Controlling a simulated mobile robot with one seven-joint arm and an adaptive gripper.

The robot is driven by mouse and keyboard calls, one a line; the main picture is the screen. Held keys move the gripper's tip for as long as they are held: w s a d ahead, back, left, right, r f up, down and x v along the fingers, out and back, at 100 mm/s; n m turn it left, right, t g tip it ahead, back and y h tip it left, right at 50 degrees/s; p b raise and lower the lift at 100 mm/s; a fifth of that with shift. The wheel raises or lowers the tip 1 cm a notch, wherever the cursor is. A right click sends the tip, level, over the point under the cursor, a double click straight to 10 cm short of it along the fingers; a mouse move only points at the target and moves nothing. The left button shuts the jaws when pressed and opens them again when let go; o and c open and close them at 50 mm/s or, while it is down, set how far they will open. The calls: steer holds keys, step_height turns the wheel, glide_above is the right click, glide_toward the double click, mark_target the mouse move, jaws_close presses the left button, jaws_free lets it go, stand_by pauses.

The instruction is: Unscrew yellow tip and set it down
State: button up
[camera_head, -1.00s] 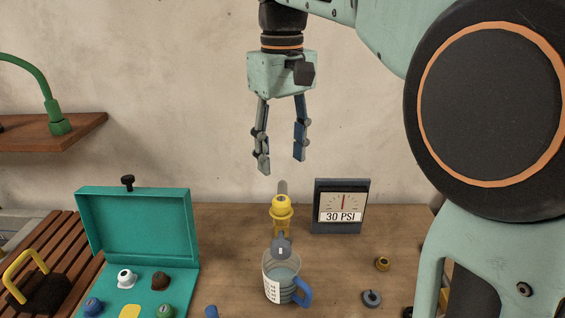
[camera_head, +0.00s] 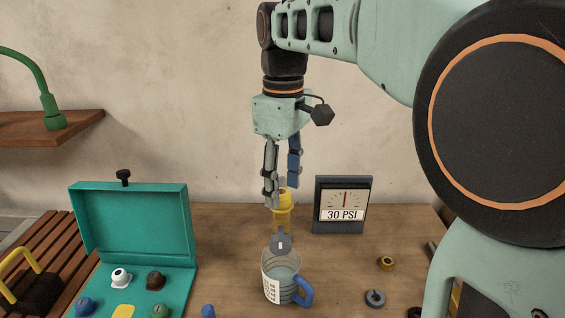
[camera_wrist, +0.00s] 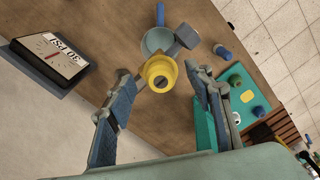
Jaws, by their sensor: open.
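The yellow tip (camera_head: 284,198) stands at the end of a grey fitting above the bench, behind the mug. In the wrist view the yellow tip (camera_wrist: 158,73) shows as a ring with a hole in its middle. My gripper (camera_head: 282,194) points down just above the tip, and its left finger hides part of it. In the wrist view my gripper (camera_wrist: 165,82) is open, with the tip seen between its fingers near their ends. I see no finger touching the tip.
A measuring mug (camera_head: 279,282) stands in front of the tip. A pressure gauge (camera_head: 342,204) reading 30 PSI stands right of it. An open teal case (camera_head: 133,222) with several coloured tips is at left. A loose grey ring (camera_head: 375,298) and a brass ring (camera_head: 386,263) lie at right.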

steer(key=shift+f, duration=0.9)
steer(key=c, duration=1.2)
steer(key=shift+r+n+p, duration=0.15)
steer(key=shift+n+p, duration=0.2)
steer(key=shift+n, duration=0.15)
steer(key=shift+c, duration=0.2)
steer(key=shift+n, duration=0.4)
steer(key=shift+w+n+p, duration=0.1)
steer(key=shift+n+p, duration=0.4)
steer(key=shift+n, duration=0.4)
steer(key=shift+n+p, duration=0.45)
steer(key=shift+n, duration=0.35)
